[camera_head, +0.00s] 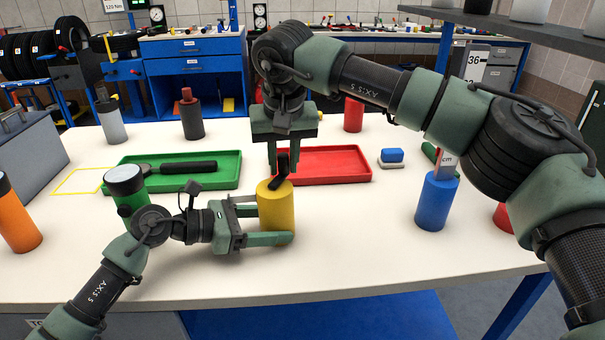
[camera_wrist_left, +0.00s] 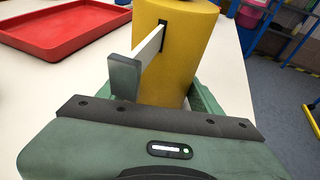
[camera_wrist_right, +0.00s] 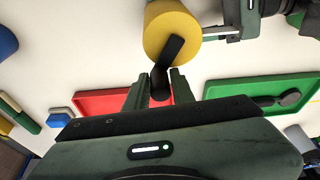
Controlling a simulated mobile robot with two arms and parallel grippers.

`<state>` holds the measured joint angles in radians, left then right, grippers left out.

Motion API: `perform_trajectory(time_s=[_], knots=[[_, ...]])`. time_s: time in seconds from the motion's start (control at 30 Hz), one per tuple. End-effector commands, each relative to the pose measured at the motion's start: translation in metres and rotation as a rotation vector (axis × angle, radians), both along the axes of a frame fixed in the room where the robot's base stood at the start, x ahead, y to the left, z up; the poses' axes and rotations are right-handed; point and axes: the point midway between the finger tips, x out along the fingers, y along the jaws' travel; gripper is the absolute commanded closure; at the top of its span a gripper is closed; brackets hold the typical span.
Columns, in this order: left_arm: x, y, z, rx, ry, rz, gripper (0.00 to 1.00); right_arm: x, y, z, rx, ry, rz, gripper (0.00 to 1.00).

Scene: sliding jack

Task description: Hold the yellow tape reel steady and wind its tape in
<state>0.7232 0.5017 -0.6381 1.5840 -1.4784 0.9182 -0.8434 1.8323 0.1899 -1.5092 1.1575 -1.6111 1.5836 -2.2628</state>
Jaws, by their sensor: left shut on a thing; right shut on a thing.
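The yellow tape reel (camera_head: 276,212) stands upright on the white table, a cylinder with a black crank on top. My left gripper (camera_head: 270,222) is shut around its body from the left. A short pale tape (camera_wrist_left: 151,47) sticks out of a dark slot in the reel's side, with a grey-green tab (camera_wrist_left: 124,77) at its end. The tape also shows in the right wrist view (camera_wrist_right: 217,34). My right gripper (camera_head: 284,168) comes from above and is shut on the crank's black handle (camera_wrist_right: 160,82). The handle's far end is partly hidden between the fingers.
A red tray (camera_head: 345,178) lies behind the reel and a green tray (camera_head: 215,178) behind left. A green cylinder (camera_head: 128,200) stands close to my left wrist. A blue cylinder (camera_head: 436,200) stands at the right. The table in front of the reel is clear.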

Motion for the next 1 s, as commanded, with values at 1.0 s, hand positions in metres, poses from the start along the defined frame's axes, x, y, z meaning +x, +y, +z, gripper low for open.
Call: perform_trajectory(time_s=[1.0], knots=[[0.001, 0.001, 0.000, -0.001, 0.000, 0.003, 0.68, 0.005, 0.011, -0.001, -0.002, 0.001, 0.350, 0.53]])
